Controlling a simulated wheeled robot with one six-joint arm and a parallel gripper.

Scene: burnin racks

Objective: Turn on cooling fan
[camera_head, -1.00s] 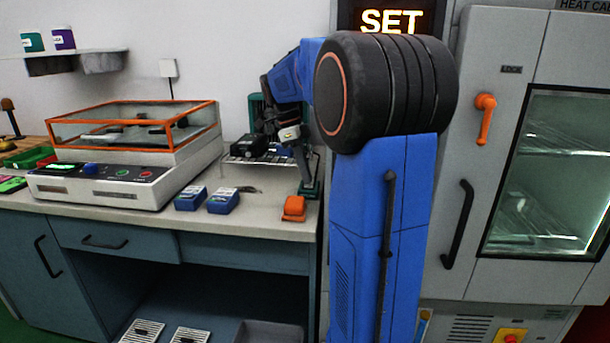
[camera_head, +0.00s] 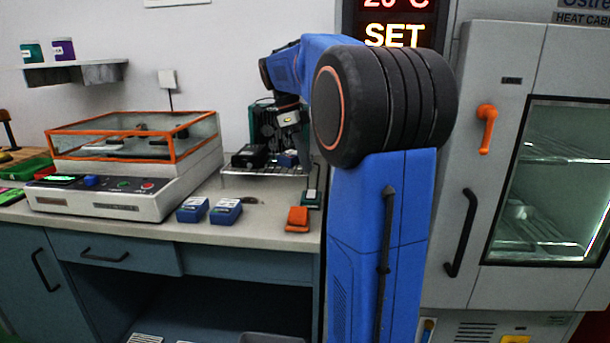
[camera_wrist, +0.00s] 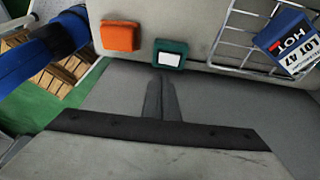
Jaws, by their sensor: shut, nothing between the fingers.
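A dark green boxy unit (camera_head: 262,122), which looks like the cooling fan, stands behind a wire rack at the back of the counter. Part of it is hidden by my arm. A small teal box with a white plate (camera_head: 311,197), which looks like its switch, sits at the counter's right end. It also shows in the wrist view (camera_wrist: 170,54), just beyond my fingertips. I cannot tell whether the switch is on or the fan turns. My gripper (camera_wrist: 160,80) is shut and empty, apart from the teal box. In the head view my gripper is above the rack.
An orange block (camera_head: 297,218) sits left of the teal box. The wire rack (camera_wrist: 238,40) holds a blue "HOT" labelled box (camera_wrist: 287,42). Two blue boxes (camera_head: 226,211) lie on the counter beside an orange-framed clear-lidded machine (camera_head: 125,180). A heat cabinet (camera_head: 500,60) stands at right.

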